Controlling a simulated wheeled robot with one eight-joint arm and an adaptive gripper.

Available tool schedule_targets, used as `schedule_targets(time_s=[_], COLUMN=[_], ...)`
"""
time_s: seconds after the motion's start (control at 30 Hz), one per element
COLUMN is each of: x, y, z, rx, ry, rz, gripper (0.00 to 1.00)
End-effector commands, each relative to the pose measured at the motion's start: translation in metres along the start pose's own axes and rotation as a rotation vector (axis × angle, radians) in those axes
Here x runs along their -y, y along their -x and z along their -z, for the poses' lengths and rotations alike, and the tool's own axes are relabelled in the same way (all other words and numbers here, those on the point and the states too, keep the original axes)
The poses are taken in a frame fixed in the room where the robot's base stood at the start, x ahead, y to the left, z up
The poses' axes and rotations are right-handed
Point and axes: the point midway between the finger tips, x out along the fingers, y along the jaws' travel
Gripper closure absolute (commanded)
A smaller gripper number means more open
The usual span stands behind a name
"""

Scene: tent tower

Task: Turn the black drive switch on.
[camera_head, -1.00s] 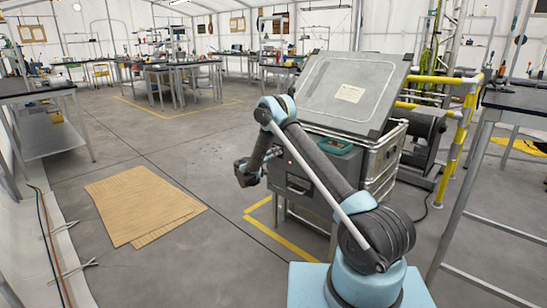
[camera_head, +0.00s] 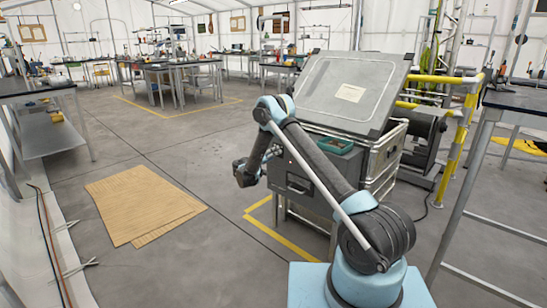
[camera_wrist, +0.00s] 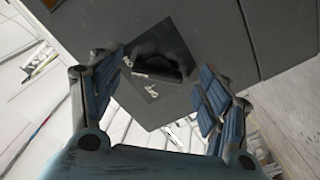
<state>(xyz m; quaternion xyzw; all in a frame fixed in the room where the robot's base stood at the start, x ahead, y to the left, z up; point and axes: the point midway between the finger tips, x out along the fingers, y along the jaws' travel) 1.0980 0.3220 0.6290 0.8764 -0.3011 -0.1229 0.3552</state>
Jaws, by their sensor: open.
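A dark panel (camera_wrist: 150,110) with a black switch (camera_wrist: 163,66) on it shows in the wrist view. Small white markings sit beside the switch; which position the switch is in I cannot tell. My gripper (camera_wrist: 158,68) is open, with its blue-padded fingers apart to either side of the switch in the picture and nothing between them. In the head view my gripper (camera_head: 245,174) is at the left of the grey case (camera_head: 298,185), near its front. The switch is not visible in the head view.
The case has a raised lid (camera_head: 345,90) and a green tray (camera_head: 335,146) on top. A yellow railing (camera_head: 460,130) stands to the right. Cardboard sheets (camera_head: 145,203) lie on the floor to the left. The floor around them is mostly clear.

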Motion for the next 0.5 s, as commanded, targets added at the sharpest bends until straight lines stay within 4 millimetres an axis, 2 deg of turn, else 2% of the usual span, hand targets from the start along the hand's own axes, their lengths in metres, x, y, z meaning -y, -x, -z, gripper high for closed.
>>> schedule_targets(time_s=[0.5], x=[0.002], y=[0.091], z=[0.000], rx=[-0.001], ry=[0.000], rz=[0.002], gripper=[0.30])
